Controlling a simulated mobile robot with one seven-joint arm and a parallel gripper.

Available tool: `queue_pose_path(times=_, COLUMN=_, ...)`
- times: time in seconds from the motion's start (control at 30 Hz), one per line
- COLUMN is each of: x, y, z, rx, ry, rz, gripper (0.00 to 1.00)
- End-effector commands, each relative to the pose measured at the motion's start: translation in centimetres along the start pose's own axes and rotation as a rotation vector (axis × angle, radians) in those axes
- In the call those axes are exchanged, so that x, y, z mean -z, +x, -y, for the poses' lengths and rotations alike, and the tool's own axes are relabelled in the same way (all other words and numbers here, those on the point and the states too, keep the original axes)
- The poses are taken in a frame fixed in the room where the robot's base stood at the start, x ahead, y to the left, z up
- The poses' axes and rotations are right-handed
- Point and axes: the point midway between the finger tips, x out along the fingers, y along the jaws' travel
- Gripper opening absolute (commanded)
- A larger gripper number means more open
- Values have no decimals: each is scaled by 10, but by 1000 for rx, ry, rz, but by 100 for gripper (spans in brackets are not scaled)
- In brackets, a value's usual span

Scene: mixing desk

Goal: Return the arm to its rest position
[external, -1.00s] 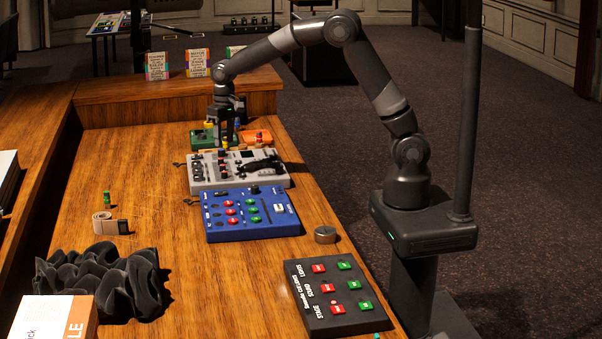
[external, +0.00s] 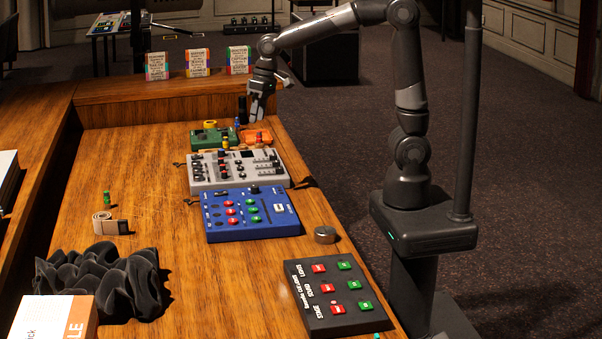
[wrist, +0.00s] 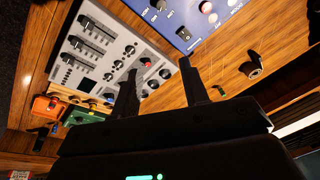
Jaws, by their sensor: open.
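My arm rises from its base (external: 425,215) at the right of the desk and reaches over to the left. My gripper (external: 257,112) hangs above the far right end of the desk, behind the green box and the orange tray. In the wrist view my gripper (wrist: 160,92) shows two dark fingers spread apart with nothing between them. The gripper is open and touches no device that I can see.
Below stand a grey mixer (external: 238,170), a blue panel (external: 250,213), a green box (external: 208,138) and an orange tray (external: 256,138). Three cards (external: 197,62) stand on the raised ledge. A button panel (external: 330,298) and black cloth (external: 100,285) lie nearer. Space above the desk is clear.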

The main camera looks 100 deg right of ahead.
Motion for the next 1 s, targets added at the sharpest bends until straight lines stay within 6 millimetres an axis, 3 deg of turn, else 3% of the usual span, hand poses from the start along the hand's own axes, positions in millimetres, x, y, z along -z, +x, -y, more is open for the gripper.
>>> queue_pose_path(times=0.1, x=-36, y=-21, z=7, rx=21, ry=-80, rz=-38, gripper=41)
queue_pose_path(times=0.3, x=-93, y=-45, z=11, rx=44, ry=-216, rz=-104, gripper=41)
queue_pose_path(times=0.6, x=-176, y=-59, z=4, rx=57, ry=-414, rz=-211, gripper=41)
queue_pose_path(times=0.8, x=-214, y=-57, z=-4, rx=54, ry=-512, rz=-269, gripper=41)
queue_pose_path(times=1.0, x=-228, y=-54, z=-8, rx=50, ry=-549, rz=-290, gripper=41)
